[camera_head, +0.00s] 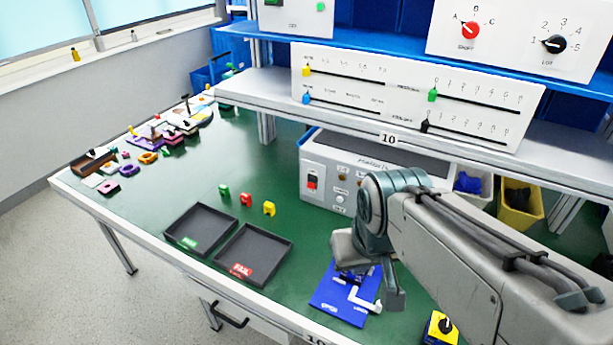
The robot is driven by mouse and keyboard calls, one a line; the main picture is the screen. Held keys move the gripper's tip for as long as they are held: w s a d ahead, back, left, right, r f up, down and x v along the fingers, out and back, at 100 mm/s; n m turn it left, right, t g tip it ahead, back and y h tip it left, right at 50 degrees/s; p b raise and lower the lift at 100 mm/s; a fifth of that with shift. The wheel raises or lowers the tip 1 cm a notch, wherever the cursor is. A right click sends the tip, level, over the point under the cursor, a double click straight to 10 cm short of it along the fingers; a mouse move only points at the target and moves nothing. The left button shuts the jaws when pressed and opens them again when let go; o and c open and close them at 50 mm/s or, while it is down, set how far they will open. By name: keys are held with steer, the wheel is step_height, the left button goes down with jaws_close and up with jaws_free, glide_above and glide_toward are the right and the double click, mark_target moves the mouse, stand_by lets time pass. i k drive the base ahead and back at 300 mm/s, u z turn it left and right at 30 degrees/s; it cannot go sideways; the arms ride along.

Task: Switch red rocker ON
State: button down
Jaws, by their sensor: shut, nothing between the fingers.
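The red rocker (312,182) sits in a white plate at the left end of the front of a grey-white device (332,205) under the shelf. My gripper (355,274) is at the end of my arm, to the right of and below the rocker in the picture, over the blue plate. It is apart from the rocker. It is shut and empty, and its fingers are partly hidden by my wrist.
Two dark trays (203,229) lie left of my gripper. Small green, red and yellow blocks (246,199) stand behind them. A blue plate (338,306) with a white bracket lies below my gripper. A slider panel (410,95) stands on the shelf above. Green table is free left of the device.

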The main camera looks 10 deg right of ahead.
mark_target(312, 180)
steer(key=u, duration=0.55)
steer(key=k, duration=0.65)
steer(key=u, duration=0.95)
steer(key=i, duration=0.95)
steer(key=z, duration=0.55)
steer(key=i, duration=0.6)
steer(key=z, duration=0.55)
